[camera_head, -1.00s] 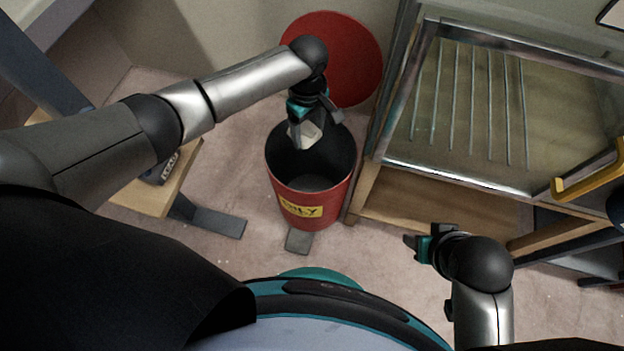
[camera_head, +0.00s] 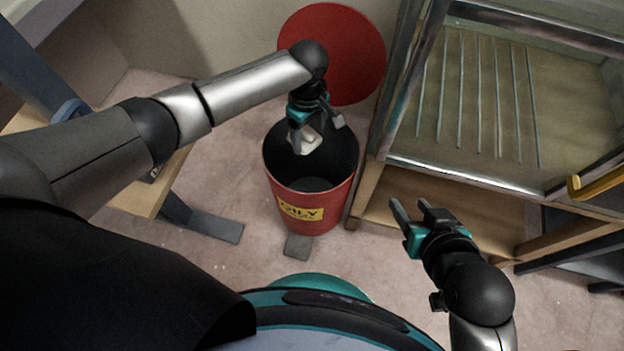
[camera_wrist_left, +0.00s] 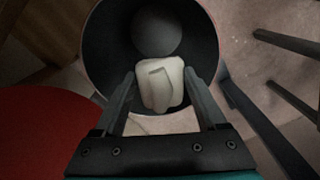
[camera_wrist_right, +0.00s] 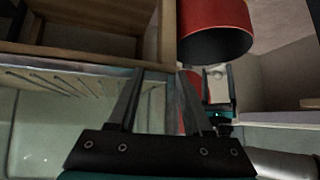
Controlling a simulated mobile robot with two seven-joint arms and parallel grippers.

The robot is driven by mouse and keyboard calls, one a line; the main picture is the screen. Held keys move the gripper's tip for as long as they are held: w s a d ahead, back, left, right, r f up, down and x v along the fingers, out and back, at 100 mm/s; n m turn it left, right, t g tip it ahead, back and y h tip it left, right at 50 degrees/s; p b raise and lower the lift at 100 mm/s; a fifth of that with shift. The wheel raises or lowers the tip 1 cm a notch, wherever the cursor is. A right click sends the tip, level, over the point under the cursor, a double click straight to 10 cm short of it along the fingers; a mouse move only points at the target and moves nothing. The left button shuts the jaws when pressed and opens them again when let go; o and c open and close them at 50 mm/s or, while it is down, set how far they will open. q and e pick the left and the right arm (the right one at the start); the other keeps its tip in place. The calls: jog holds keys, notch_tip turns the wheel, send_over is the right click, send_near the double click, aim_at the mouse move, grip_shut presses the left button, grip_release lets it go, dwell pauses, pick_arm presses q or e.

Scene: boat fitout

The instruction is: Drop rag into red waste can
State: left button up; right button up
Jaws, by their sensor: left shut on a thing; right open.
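The red waste can (camera_head: 309,218) stands on the carpet with its round red lid (camera_head: 335,60) raised behind it. It has a yellow label. My left gripper (camera_head: 307,132) is over the can's open mouth, pointing down. It is shut on the whitish rag (camera_head: 306,143). In the left wrist view the rag (camera_wrist_left: 160,83) sits between the fingers, with the dark inside of the can beyond it. My right gripper (camera_head: 413,212) is open and empty, to the right of the can, in front of the wooden cabinet.
A cabinet with a metal-edged glass top (camera_head: 480,110) and a wooden shelf stands close right of the can. A yellow handle (camera_head: 596,184) shows at the right. A wooden bench (camera_head: 145,195) with dark legs is at the left. The can's pedal (camera_head: 298,246) faces me.

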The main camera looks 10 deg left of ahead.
pick_arm(q)
jog(key=o, duration=1.3)
pick_arm(e)
jog(key=shift+d, duration=0.1)
pick_arm(q)
jog(key=shift+r+p, duration=0.35)
jog(key=shift+r, duration=0.2)
jog(key=shift+r+p, duration=0.6)
jog(key=shift+r, duration=0.25)
notch_tip(320, 180, up, 3)
jog(key=shift+f+p, duration=0.1)
jog(key=shift+p, duration=0.9)
pick_arm(e)
jog(key=s+d+f+g+h, duration=0.1)
jog(key=s+d+g+h, duration=0.1)
jog(key=s+d+g, duration=0.25)
pick_arm(q)
jog(key=shift+r+p, duration=2.8)
jog(key=shift+r, duration=2.05)
pick_arm(e)
jog(key=s+d+f+g, duration=0.1)
jog(key=s+f+g, duration=0.1)
jog(key=f, duration=1)
jog(key=shift+s+f, duration=0.35)
jog(key=shift+s, duration=0.5)
pick_arm(q)
jog(key=shift+f, duration=0.1)
